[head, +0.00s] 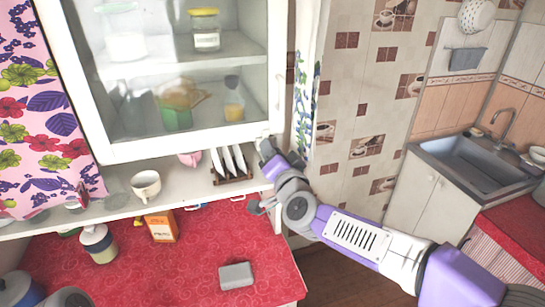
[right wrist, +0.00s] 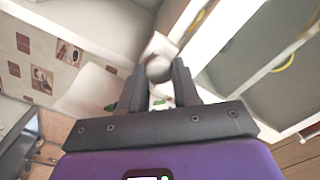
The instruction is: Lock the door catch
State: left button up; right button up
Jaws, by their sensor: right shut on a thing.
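The white glass-fronted cabinet door (head: 190,140) fills the upper left of the head view. It looks closed, lying against the cabinet. My right gripper (head: 266,148) is at the door's lower right corner. In the right wrist view my right gripper (right wrist: 158,82) has its two dark fingers on either side of a pale round knob (right wrist: 157,68), which looks like the door catch, and is shut on it. In the head view the fingers and wrist mostly hide the catch, so its angle cannot be told. My left gripper is not clearly in view.
Below the door an open shelf holds a white cup (head: 146,185) and a rack of plates (head: 230,165). The red counter (head: 200,245) carries a grey block (head: 236,275), an orange box (head: 162,226) and a jar (head: 99,243). A sink (head: 475,160) stands at the far right.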

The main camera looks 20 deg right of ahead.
dwell(0.3)
jog(key=o, duration=1)
jog(key=shift+o, duration=0.2)
jog(key=s, duration=0.7)
jog(key=shift+s, duration=0.3)
jog(key=shift+d+f, duration=0.1)
